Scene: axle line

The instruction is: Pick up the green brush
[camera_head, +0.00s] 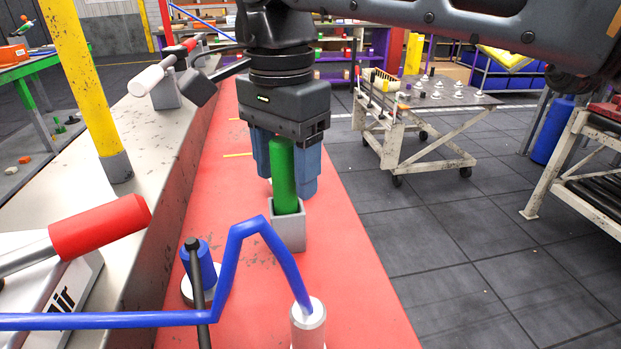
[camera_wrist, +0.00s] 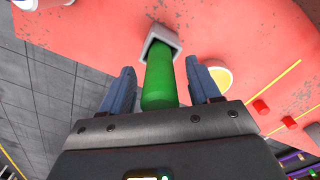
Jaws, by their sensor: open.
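The green brush (camera_head: 284,176) stands upright with its lower end in a small grey square holder (camera_head: 290,232) on the red bench top. My gripper (camera_head: 286,178) points down over it, with a blue finger to each side of the green shaft. In the wrist view the brush (camera_wrist: 160,82) lies between the two open fingers (camera_wrist: 160,90), with a gap showing on both sides. The holder (camera_wrist: 164,42) shows at its far end. The brush's lower end is hidden inside the holder.
A blue bent hose (camera_head: 232,262) crosses in front, ending at a white cylinder (camera_head: 308,322). A blue-and-white piece (camera_head: 200,264) stands left of it. A yellow post (camera_head: 84,90) rises at left. A wheeled cart (camera_head: 425,100) stands back right; the floor between is clear.

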